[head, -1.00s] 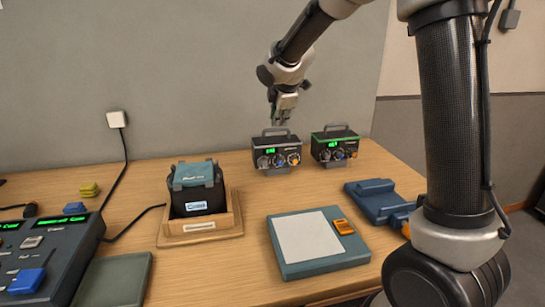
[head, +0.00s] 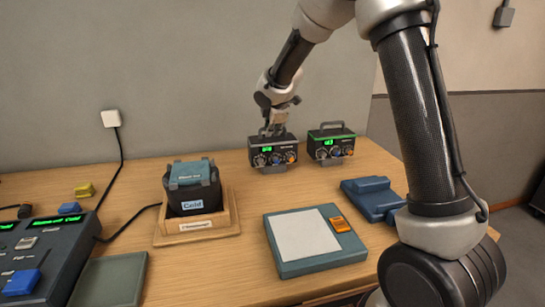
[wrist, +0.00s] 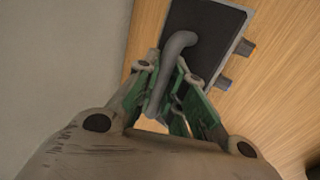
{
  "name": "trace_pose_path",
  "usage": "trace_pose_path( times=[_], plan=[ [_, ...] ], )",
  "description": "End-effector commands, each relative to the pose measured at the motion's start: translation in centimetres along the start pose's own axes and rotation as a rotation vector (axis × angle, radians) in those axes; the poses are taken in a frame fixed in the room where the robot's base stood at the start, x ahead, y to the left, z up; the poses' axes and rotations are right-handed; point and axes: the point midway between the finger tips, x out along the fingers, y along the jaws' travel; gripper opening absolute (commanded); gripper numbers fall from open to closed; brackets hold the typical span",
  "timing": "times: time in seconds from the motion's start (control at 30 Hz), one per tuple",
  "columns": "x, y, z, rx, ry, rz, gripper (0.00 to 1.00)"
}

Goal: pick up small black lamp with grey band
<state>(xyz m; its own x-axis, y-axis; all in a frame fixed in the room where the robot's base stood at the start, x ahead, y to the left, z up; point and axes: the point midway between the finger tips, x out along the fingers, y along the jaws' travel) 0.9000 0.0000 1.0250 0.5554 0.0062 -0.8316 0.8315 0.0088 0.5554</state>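The small black lamp with the grey band (head: 273,153) stands upright at the back of the table, with a green display, knobs and a grey carrying handle on top. My gripper (head: 274,128) points down at its handle. In the wrist view, the lamp's dark top (wrist: 208,30) lies below and the grey handle (wrist: 172,50) runs between the green fingers of my gripper (wrist: 170,72). The fingers look apart, with space beside the handle. Contact with the handle cannot be told. A similar lamp with a green band (head: 332,145) stands just to the right.
A wooden holder (head: 197,228) with a dark bin stands left of centre. A teal pad with a white sheet (head: 312,240) lies in front, and a blue device (head: 372,199) lies to the right. A control console (head: 40,258) and a grey-green tray (head: 108,282) are at left.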

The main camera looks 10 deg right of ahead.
Motion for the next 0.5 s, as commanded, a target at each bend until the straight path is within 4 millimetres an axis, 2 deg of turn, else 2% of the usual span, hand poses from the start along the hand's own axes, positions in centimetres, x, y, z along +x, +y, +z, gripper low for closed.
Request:
trace_pose_path(
  times=[0.33,0.5],
  plan=[
    [-0.5,0.5,0.0,0.000,0.001,0.007,0.00],
    [-2.3,1.8,-0.1,0.002,0.003,0.011,0.00]
  ],
)
